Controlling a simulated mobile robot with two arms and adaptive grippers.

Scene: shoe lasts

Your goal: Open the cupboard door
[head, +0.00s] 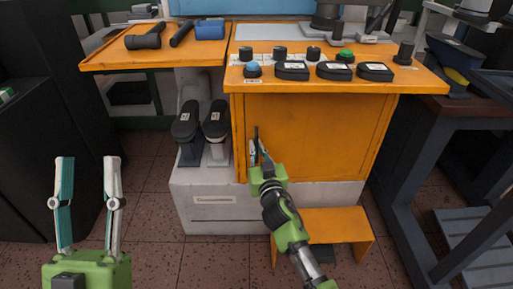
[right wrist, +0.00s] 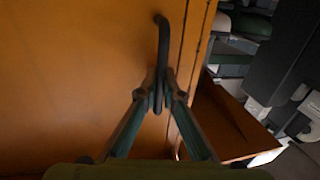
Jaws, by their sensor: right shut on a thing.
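The orange cupboard door (head: 325,135) is the front panel under the worktop, and it looks closed. It fills the left of the right wrist view (right wrist: 70,80). Its dark bar handle (right wrist: 163,38) is upright near the door's edge. My right gripper (head: 256,150) is at the handle, and in the right wrist view its fingers (right wrist: 160,92) are shut on the handle's lower part. My left gripper (head: 88,165) is at the lower left of the head view, with its fingers apart, empty and away from the cupboard.
The worktop (head: 300,82) above the door carries black pucks, knobs and a green button (head: 346,55). Two dark shoe-shaped pieces (head: 200,122) stand left of the cupboard. An orange step (head: 340,225) sits below the door. A dark table (head: 440,130) stands at right.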

